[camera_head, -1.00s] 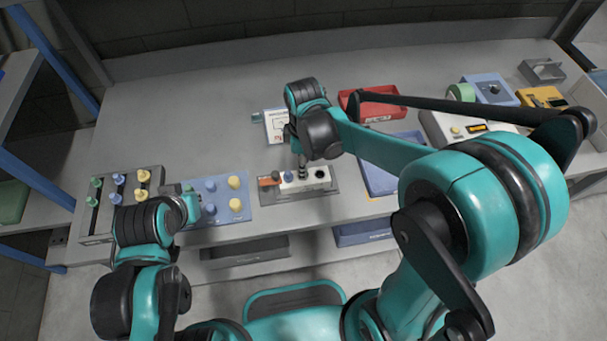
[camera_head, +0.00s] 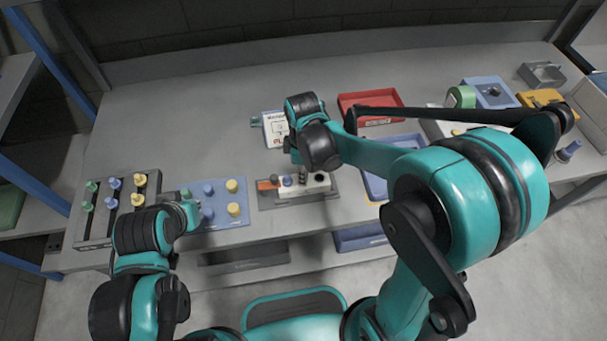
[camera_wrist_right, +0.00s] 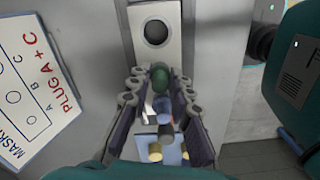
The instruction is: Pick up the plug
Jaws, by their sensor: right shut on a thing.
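A dark green plug (camera_wrist_right: 160,77) sits between the fingertips of my right gripper (camera_wrist_right: 160,88) in the right wrist view; the gripper is shut on it. In the head view the right gripper (camera_head: 302,168) points down over the white block (camera_head: 314,187), and its fingers are mostly hidden by the wrist. Whether the plug's lower end is in the block is hidden. The block has an open dark hole at its right end and a blue plug (camera_head: 287,181) near its left. My left gripper (camera_head: 185,200) is by the blue plate; its fingers cannot be made out.
A white card (camera_wrist_right: 25,85) reads "PLUG A + C". The blue plate (camera_head: 220,216) holds blue and yellow plugs. A grey rack (camera_head: 97,229) of coloured plugs stands at left. Red (camera_head: 346,101) and blue (camera_head: 410,145) trays lie behind and right of the block.

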